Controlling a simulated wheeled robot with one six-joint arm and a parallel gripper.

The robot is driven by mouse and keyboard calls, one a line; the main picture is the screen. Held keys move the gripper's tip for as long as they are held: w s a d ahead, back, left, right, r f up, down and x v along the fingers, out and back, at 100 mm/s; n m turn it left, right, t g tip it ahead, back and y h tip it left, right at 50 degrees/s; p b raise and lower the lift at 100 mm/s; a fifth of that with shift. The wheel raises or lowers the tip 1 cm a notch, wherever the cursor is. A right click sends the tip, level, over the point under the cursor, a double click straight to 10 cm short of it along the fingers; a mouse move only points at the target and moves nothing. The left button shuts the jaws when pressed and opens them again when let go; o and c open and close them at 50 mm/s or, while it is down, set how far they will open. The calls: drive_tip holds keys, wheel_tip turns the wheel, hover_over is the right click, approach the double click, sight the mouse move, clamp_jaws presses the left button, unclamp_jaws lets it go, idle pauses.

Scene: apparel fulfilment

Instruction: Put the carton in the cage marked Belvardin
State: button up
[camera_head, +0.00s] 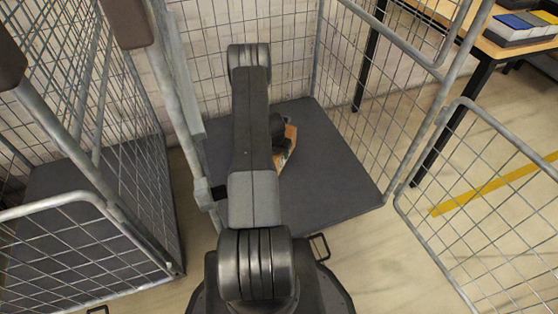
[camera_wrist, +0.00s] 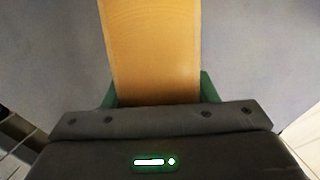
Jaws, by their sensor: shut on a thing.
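The carton (camera_head: 290,137) is a brown box, mostly hidden behind my arm in the head view. In the wrist view the carton (camera_wrist: 152,45) shows as a tan face running up from my gripper (camera_wrist: 152,100). My gripper is shut on it, with a green finger at each side. The carton is over the grey floor of the middle wire cage (camera_head: 335,180), inside its open front. I cannot tell whether it touches that floor. No cage marking can be read in these views, so I cannot tell which cage is Belvardin.
A second wire cage (camera_head: 85,235) stands at the left. An opened mesh gate (camera_head: 480,200) stands at the right. A wooden table (camera_head: 480,40) with trays (camera_head: 520,27) is at the back right, and a yellow line (camera_head: 495,185) crosses the floor. The middle cage's floor looks otherwise clear.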

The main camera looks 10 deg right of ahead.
sight(279, 155)
drive_tip(key=shift+s+a+b+x, duration=0.1)
drive_tip(key=shift+b+x, duration=0.15)
drive_tip(key=shift+x, duration=0.75)
drive_tip(key=shift+s+a+b+x, duration=0.15)
drive_tip(key=shift+b+x, duration=0.1)
drive_tip(key=shift+x, duration=0.7)
drive_tip(key=shift+f, duration=0.2)
drive_tip(key=o, duration=1.3)
drive_tip(key=shift+f, duration=0.1)
drive_tip(key=p+v, duration=0.3)
drive_tip(key=v, duration=0.9)
drive_tip(key=shift+s, duration=0.1)
